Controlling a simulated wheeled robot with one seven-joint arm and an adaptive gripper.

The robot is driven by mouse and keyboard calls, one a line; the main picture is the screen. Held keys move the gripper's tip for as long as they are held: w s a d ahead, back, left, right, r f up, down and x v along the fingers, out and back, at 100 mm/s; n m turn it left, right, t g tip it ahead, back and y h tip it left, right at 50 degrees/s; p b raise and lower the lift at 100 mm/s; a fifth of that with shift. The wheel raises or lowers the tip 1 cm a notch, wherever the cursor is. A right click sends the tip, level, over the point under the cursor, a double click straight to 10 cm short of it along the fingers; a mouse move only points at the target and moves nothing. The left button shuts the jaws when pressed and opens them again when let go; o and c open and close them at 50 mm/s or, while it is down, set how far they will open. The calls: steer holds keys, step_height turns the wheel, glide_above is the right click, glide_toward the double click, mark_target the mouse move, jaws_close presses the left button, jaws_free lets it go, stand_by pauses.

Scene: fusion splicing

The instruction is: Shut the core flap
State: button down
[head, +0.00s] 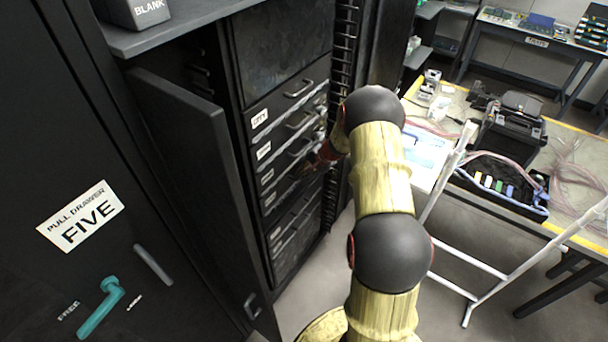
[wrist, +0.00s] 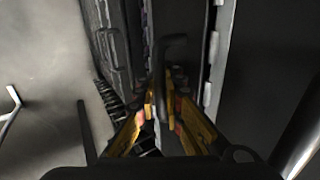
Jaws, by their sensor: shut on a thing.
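A tall dark cabinet shows in the head view with a stack of black drawers or flaps (head: 285,105), each with a bar handle and a small white label. I cannot read which one is the core flap. My gripper (head: 318,157) is at the front of this stack, around its middle, partly hidden by my arm. In the wrist view my gripper (wrist: 162,98) has its yellow fingers closed around a dark bar handle (wrist: 176,48), which stands out from a dark front panel (wrist: 180,20). How far that front stands out is hard to tell.
A dark cabinet door (head: 190,170) stands open left of the stack. Nearer left is a panel with a "FIVE" sign (head: 82,215) and a teal handle (head: 101,308). Right of my arm are a white tubular frame (head: 483,285) and a cluttered yellow-topped bench (head: 560,135).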

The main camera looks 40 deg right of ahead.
steer(key=shift+r, duration=0.15)
steer(key=c, duration=2.2)
jaws_free()
steer(key=v, duration=1.2)
